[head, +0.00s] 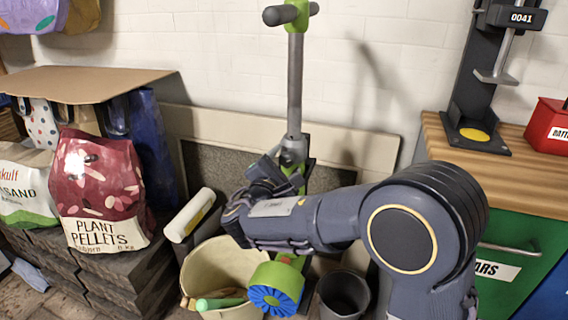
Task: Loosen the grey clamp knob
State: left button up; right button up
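A green and grey kick scooter stands upright against the wall, its grey stem (295,85) topped by a green bar with dark grips (288,13). A grey clamp (294,146) sits low on the stem, where the grey tube meets the green part. I cannot clearly make out a separate grey knob there. My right gripper (264,176) is just below and left of the clamp, in front of the scooter's lower green part. Its fingers are dark and overlap that area, so their opening and any contact are unclear. My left gripper is out of view.
Bags, including plant pellets (100,190), are stacked left. At right, a wood-topped green cabinet (505,185) carries a black stand (475,130) and red box (548,127).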

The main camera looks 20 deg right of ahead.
jog(key=v, duration=0.7)
jog(key=shift+s+a+p, duration=0.25)
jog(key=shift+s+p, duration=0.1)
jog(key=shift+p, duration=0.1)
